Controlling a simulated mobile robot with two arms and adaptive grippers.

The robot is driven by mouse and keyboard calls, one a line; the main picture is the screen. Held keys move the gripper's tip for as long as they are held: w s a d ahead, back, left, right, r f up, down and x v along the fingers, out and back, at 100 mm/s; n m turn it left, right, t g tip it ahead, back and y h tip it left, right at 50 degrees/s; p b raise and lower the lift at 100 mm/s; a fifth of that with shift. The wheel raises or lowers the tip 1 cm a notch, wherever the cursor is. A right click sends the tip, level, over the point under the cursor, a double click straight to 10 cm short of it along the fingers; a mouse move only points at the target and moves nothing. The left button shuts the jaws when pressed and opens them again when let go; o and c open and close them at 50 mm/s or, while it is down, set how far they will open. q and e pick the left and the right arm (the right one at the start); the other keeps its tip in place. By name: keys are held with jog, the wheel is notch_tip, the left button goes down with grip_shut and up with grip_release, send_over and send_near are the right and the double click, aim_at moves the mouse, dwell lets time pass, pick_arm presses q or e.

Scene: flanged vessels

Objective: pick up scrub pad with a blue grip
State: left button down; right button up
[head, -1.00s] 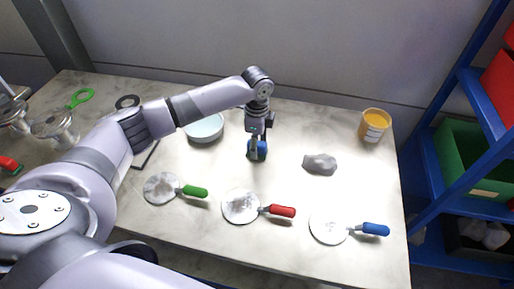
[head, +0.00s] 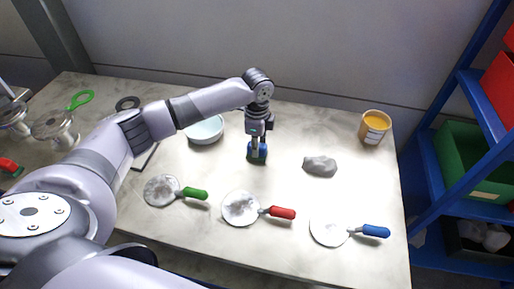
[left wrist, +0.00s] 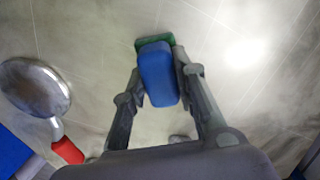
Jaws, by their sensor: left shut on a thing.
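The scrub pad has a blue grip and a green pad under it. In the head view the scrub pad (head: 257,154) is near the middle of the table, below my left arm. In the left wrist view its blue grip (left wrist: 157,74) is between my fingers, with the green pad showing at its far edge. My left gripper (head: 256,141) is shut on the blue grip from above. Its fingers also show in the left wrist view (left wrist: 160,88). I cannot tell whether the pad touches the table. My right gripper is not in view.
Round discs with green (head: 194,193), red (head: 282,212) and blue (head: 375,231) handles lie along the front. A grey lump (head: 320,165) and a yellow-filled jar (head: 374,126) are to the right. A pale bowl (head: 204,130) is behind left. A blue shelf (head: 466,95) stands right.

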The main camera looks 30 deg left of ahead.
pick_arm(q)
jog(key=shift+r, duration=0.15)
notch_tip(320, 180, up, 20)
jog(key=b, duration=0.1)
jog(key=shift+b, duration=0.4)
